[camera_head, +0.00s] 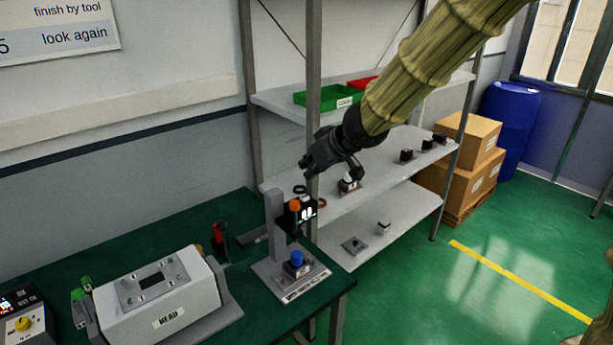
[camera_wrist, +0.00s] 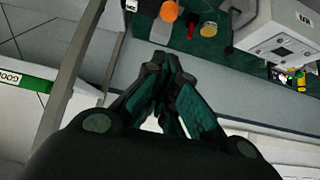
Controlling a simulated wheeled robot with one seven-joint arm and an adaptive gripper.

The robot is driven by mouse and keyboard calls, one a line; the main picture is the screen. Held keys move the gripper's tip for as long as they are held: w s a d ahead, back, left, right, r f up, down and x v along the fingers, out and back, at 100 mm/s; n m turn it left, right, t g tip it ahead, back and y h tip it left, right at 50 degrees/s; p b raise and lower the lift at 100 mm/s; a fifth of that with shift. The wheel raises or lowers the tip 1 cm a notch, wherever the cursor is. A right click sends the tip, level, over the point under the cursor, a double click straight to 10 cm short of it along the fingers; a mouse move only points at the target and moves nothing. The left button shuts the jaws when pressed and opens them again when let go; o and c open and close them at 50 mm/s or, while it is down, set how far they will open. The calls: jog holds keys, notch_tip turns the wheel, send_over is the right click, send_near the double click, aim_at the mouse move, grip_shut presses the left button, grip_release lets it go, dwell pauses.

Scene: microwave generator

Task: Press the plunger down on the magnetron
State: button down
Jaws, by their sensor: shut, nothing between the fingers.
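A grey press stand (camera_head: 276,225) stands at the right end of the green bench. It carries a black display head (camera_head: 302,212) with an orange knob (camera_head: 295,205) on top. A small blue-topped part (camera_head: 297,259) sits on the stand's base below the head; I cannot tell for certain which part is the magnetron. My gripper (camera_head: 306,165) is above the stand, apart from it, with nothing held. In the wrist view its fingers (camera_wrist: 166,65) meet at the tips. The orange round knob (camera_wrist: 169,11) shows beyond the fingertips there.
A white box fixture (camera_head: 160,295) stands left of the press on the bench (camera_head: 120,250). A metal shelf (camera_head: 350,200) with small parts and a green tray (camera_head: 328,97) is close behind my gripper. Its upright post (camera_head: 313,90) is near. Cardboard boxes (camera_head: 470,150) stand farther right.

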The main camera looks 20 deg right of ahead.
jog(key=b, duration=0.1)
send_over(295, 203)
notch_tip(295, 203, down, 8)
jog(key=shift+w+f, duration=0.1)
jog(key=shift+f, duration=1.15)
